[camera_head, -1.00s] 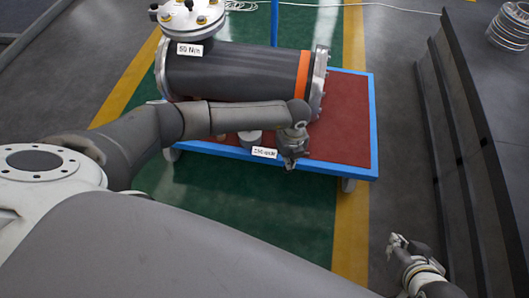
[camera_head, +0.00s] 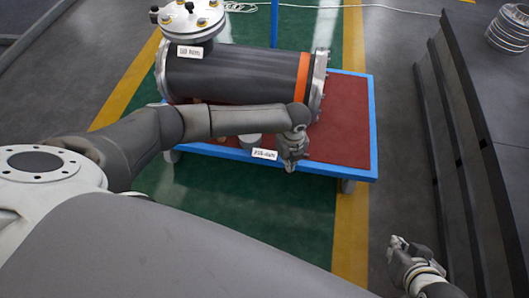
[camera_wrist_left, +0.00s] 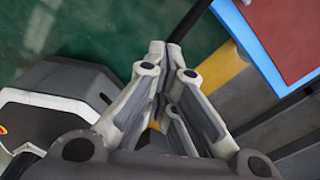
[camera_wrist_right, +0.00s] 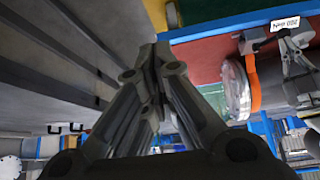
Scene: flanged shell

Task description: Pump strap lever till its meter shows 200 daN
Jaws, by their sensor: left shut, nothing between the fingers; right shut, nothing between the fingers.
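A dark flanged shell (camera_head: 235,75) lies on a red-topped cart. A small white meter label (camera_head: 264,154) sits at the cart's front edge; it seems to read about 250 daN, but the digits are blurred. It also shows upside down in the right wrist view (camera_wrist_right: 285,24). I cannot make out the strap lever; my left arm covers that area. My left gripper (camera_head: 290,166) is shut and empty just right of the label, over the cart's front edge. In the left wrist view its fingers (camera_wrist_left: 170,60) are close together. My right gripper (camera_head: 397,243) is shut and empty, low at the right, away from the cart.
The cart's blue frame (camera_head: 372,120) has bare red top (camera_head: 345,120) at its right. A second label (camera_head: 190,51) hangs by the shell's upper flange. A tall dark panel (camera_head: 465,130) stands at the right. Green floor (camera_head: 260,210) in front is clear.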

